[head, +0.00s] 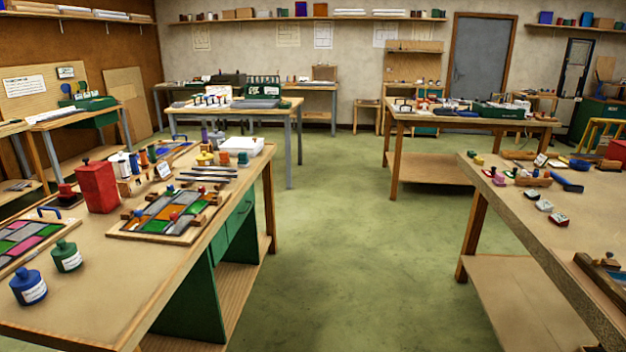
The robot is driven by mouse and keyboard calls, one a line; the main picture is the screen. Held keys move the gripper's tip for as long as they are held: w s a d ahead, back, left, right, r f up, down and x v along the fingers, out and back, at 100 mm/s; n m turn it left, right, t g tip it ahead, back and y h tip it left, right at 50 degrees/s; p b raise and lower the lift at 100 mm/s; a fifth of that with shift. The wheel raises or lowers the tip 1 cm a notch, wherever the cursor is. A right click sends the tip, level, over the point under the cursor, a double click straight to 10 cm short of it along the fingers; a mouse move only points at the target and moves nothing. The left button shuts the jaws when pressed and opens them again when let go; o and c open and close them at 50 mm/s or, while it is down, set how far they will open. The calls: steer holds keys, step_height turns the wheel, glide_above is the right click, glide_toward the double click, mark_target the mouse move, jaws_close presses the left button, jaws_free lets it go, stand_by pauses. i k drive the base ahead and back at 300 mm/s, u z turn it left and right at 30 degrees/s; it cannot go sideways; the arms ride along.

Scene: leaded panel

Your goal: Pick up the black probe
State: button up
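I cannot make out a black probe for certain at this size. The near left bench (80,300) holds a leaded panel (165,213) of coloured glass pieces on a board. Several thin dark grey bars (208,174) lie behind the panel; I cannot tell whether any of them is a probe. The near right bench (560,225) holds several small items, among them a blue-handled tool (567,184). My gripper is not in view.
The near left bench also bears a red can (97,186), a blue bottle (28,287) and a green bottle (66,256). A clear strip of green floor (345,250) runs between the near benches. Another bench (470,118) stands farther back at right.

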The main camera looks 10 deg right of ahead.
mark_target(532, 194)
steer(key=z, duration=0.05)
steer(key=i, duration=1.6)
steer(key=z, duration=0.45)
steer(key=i, duration=1.65)
steer(key=z, duration=0.25)
